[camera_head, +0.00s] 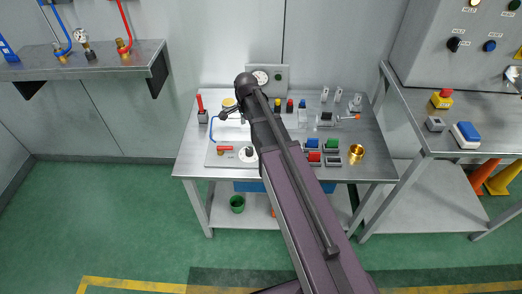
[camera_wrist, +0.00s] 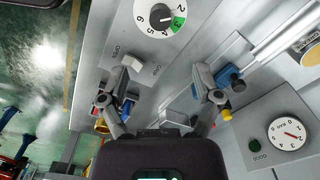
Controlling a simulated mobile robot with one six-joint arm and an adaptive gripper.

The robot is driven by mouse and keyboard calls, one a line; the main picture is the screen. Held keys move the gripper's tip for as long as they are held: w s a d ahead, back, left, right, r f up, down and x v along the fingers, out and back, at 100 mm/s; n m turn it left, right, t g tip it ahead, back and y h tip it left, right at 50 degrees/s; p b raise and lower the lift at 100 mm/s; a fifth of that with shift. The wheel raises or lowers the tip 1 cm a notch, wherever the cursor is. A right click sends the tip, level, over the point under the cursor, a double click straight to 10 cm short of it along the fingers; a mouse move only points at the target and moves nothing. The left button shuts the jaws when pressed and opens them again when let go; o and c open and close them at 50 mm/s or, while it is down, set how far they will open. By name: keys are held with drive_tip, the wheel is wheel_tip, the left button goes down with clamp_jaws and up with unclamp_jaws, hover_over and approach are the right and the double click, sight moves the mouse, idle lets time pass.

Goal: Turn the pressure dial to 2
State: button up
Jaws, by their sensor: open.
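A white dial (camera_wrist: 160,17) with numbers, a green sector near the 2 and a dark pointer in the middle shows at the top of the wrist view, partly cut off. The pointer's exact reading is unclear. A round white gauge (camera_wrist: 288,133) with a red needle sits on a grey panel at the right. My gripper (camera_wrist: 168,68) is open and empty, its fingers spread below the white dial and apart from it.
The steel table (camera_head: 360,172) holds red, green and grey switches, a brass cup (camera_head: 356,152) and a red-handled lever (camera_head: 200,104). A yellow disc (camera_wrist: 311,55) lies right in the wrist view. A second bench with an emergency button (camera_head: 442,97) stands at the right.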

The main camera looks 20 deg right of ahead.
drive_tip(key=s+r+n+p, duration=0.1)
drive_tip(key=s+r+n, duration=0.1)
drive_tip(key=s+n, duration=1.2)
drive_tip(key=shift+s+n, duration=0.4)
drive_tip(key=shift+s, duration=0.8)
drive_tip(key=shift+d, duration=0.1)
idle(1.0)
